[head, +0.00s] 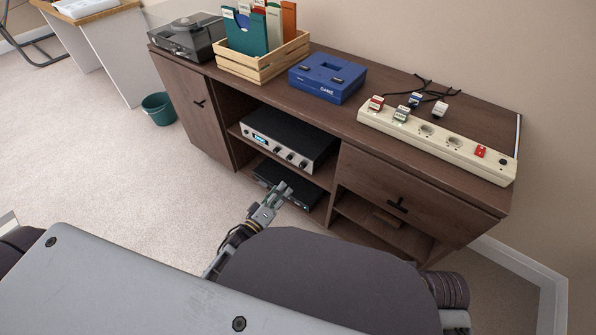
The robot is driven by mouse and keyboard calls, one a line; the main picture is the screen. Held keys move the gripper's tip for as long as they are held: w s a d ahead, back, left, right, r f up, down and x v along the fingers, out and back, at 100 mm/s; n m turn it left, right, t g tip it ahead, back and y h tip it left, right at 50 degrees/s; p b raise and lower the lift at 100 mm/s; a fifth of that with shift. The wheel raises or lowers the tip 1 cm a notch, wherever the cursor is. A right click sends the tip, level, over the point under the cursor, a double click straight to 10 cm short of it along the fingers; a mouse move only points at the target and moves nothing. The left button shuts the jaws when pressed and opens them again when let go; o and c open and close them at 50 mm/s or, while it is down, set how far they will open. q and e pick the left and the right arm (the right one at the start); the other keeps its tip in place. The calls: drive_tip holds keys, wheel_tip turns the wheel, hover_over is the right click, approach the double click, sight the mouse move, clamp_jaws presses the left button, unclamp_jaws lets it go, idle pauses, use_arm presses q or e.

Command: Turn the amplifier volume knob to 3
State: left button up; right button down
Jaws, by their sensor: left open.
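The amplifier (291,137) sits on the upper shelf in the middle bay of a dark wood cabinet. It has a black top and a silver front with a small lit blue display and several dark knobs (290,157). The knob markings are too small to read, and I cannot tell which knob is the volume. My left gripper (282,191) is open and empty, below and in front of the amplifier's right part. It overlaps a black device on the lower shelf in the picture, and I see no contact with any knob. My right gripper is not in view.
The black device (310,193) lies under the amplifier. The cabinet top (345,107) holds a turntable (190,36), a wooden record crate (262,68), a blue console (327,78) and a power strip (437,142). A green bin (158,109) stands left. Carpet is clear in front.

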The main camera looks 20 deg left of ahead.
sight(301, 167)
use_arm(q)
drive_tip(key=shift+b+x, duration=1.2)
drive_tip(key=shift+x, duration=2.9)
drive_tip(key=shift+b+x, duration=0.4)
drive_tip(key=shift+x, duration=1.5)
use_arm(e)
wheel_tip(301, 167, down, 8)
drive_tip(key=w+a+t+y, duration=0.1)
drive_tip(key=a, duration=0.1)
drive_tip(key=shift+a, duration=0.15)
use_arm(q)
drive_tip(key=shift+c, duration=0.2)
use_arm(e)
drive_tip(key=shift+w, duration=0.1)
use_arm(q)
clamp_jaws()
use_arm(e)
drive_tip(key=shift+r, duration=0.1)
